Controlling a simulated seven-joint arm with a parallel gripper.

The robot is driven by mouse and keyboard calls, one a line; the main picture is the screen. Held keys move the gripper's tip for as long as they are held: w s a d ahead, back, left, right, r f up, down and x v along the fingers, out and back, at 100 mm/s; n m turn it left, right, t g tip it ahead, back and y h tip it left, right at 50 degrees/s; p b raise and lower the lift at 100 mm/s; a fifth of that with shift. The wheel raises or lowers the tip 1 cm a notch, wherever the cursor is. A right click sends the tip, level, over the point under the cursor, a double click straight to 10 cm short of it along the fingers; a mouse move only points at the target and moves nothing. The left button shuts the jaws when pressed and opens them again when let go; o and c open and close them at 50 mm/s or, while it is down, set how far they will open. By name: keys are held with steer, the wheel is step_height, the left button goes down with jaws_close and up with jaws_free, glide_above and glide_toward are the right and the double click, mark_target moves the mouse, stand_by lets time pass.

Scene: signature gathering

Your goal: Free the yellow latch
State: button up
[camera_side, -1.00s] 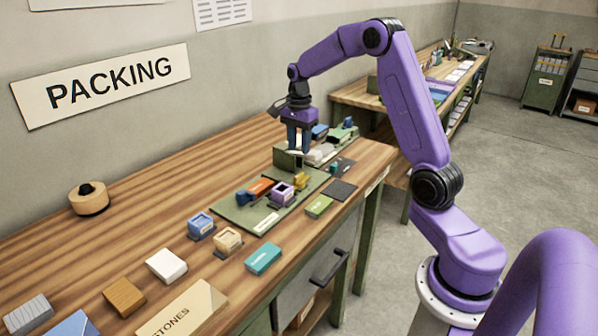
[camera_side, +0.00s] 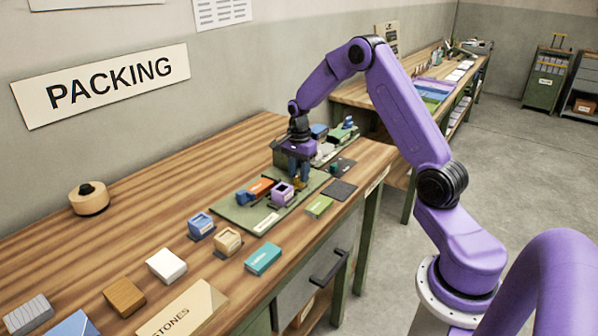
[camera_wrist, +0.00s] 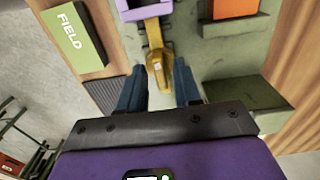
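The yellow latch (camera_wrist: 158,68) is on the green board (camera_wrist: 215,58), touching or very near the purple square piece (camera_wrist: 143,9) in the wrist view. In the side view the latch (camera_side: 299,184) is mostly hidden by my fingers. My gripper (camera_wrist: 159,80) is open, with one dark blue finger on either side of the latch's near end. A gap shows between each finger and the latch.
An orange block (camera_wrist: 234,8) lies on the board beside the purple piece. A raised green block (camera_wrist: 242,95) stands right of my fingers. A green FIELD box (camera_wrist: 72,34) and a dark pad (camera_wrist: 105,95) lie left. Several small boxes line the wooden bench.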

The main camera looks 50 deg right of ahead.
jaws_close()
steer(key=shift+n, duration=0.4)
steer(key=n, duration=0.6)
steer(key=shift+n, duration=0.4)
steer(key=n, duration=1)
steer(key=shift+r+n, duration=0.1)
steer(key=shift+n, duration=0.2)
steer(key=shift+o, duration=1.2)
jaws_free()
